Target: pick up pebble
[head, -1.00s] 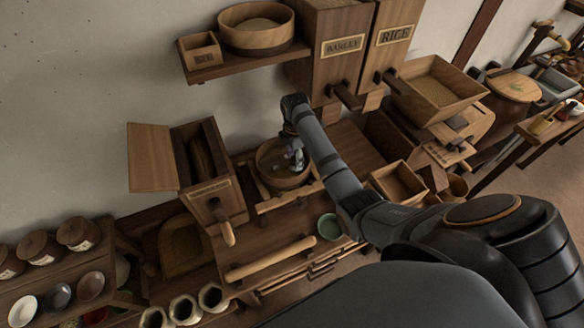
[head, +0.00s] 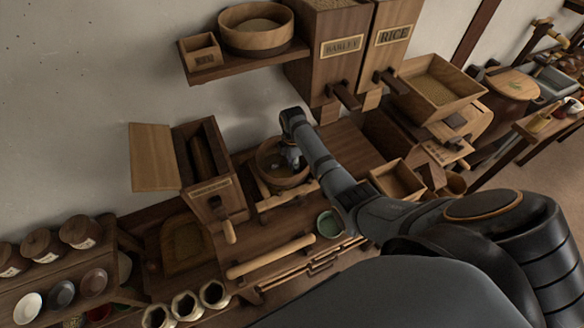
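A round wooden bowl (head: 268,177) stands on the wooden bench near the middle of the head view. My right gripper (head: 292,160) points down into this bowl, its fingers at or below the rim. The fingers are small and dark here, so I cannot tell whether they are open or shut. A small pale spot shows inside the bowl beside the gripper; I cannot tell if it is a pebble. The gripper and arm hide part of the bowl's inside. My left gripper is not in view.
A green cup (head: 329,224) and a wooden rolling pin (head: 270,257) are on the bench in front of the bowl. An open wooden box (head: 397,180) is to the right. A wooden box with an open lid (head: 209,190) stands to the left. A shelf (head: 246,63) hangs above.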

